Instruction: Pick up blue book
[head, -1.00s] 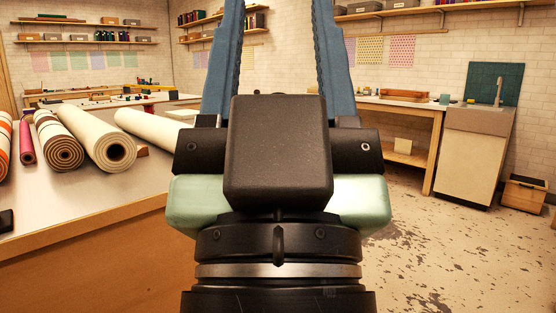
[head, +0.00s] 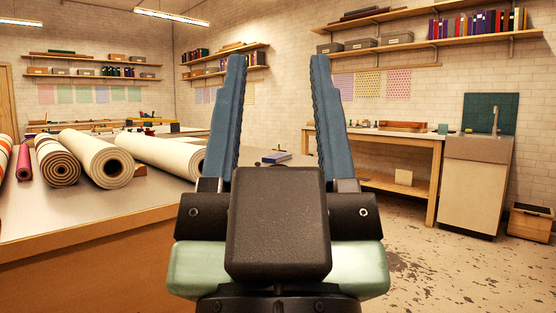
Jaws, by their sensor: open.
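A small blue book (head: 277,157) with pale page edges lies flat on the far end of the work table, seen between my gripper's fingers. My gripper (head: 278,60) is in the middle of the head view, with its two blue fingers pointing up in the picture and spread wide. It is open and empty. The book appears well beyond the gripper, not touched by it. The gripper's dark body hides part of the table below the book.
Several rolls, including a cream roll (head: 97,154), lie on the near table (head: 100,212) at left. A bench (head: 390,140) and a sink cabinet (head: 474,185) stand at right. Books (head: 478,23) line a wall shelf.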

